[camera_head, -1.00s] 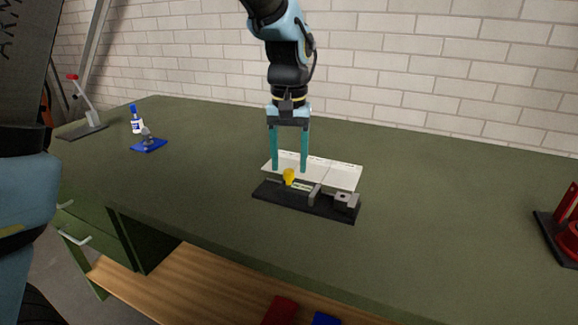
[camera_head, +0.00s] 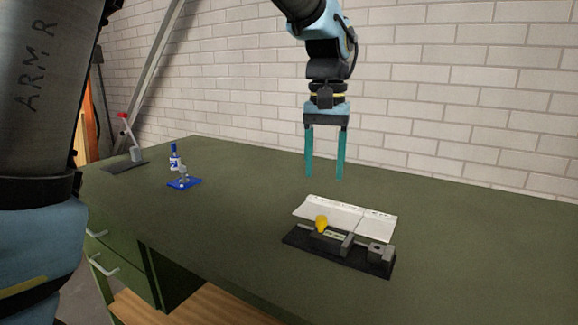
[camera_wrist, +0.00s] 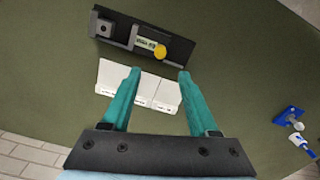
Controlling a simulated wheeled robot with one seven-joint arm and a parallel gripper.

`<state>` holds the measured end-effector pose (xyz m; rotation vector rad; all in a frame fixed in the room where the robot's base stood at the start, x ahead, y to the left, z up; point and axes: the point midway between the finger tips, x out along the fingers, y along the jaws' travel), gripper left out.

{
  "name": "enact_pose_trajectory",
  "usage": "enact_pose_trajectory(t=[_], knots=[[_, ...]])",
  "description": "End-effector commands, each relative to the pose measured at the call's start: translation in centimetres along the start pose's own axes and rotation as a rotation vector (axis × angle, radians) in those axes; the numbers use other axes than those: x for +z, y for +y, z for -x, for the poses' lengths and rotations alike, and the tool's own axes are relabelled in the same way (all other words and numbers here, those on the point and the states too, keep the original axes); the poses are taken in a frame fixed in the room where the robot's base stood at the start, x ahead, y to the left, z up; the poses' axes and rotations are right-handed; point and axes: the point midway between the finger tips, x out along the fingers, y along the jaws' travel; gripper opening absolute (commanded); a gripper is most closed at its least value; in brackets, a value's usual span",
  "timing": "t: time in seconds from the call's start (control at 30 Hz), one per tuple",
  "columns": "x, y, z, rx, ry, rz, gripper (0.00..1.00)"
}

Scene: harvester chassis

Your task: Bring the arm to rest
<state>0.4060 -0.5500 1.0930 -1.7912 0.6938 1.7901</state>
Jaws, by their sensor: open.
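My gripper (camera_head: 325,178) hangs above the green workbench, its two teal fingers spread apart with nothing between them. It also shows in the wrist view (camera_wrist: 160,82), fingers wide apart. Below it and slightly right is a black fixture (camera_head: 338,257) with a yellow knob (camera_head: 321,222) and grey blocks. In the wrist view the fixture (camera_wrist: 120,40) lies beyond the fingertips, and the white plates (camera_wrist: 112,75) show between and beside the fingers. The fingers look clear of both.
The green bench top (camera_head: 470,250) is bare to the right. At the left are a blue plate with a grey part (camera_head: 184,182), a blue-and-white bottle (camera_head: 174,160) and a red-tipped lever stand (camera_head: 128,140). A brick wall (camera_head: 450,90) rises behind the bench.

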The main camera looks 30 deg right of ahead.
Motion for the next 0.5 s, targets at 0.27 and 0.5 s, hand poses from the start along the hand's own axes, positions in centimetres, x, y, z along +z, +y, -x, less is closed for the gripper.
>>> enact_pose_trajectory(t=[0.27, 0.5], knots=[[0.0, -2.3, -0.8, 0.001, 0.003, 0.033, 0.60], [2.9, -15.2, -5.5, 0.006, 0.039, 0.225, 0.60]])
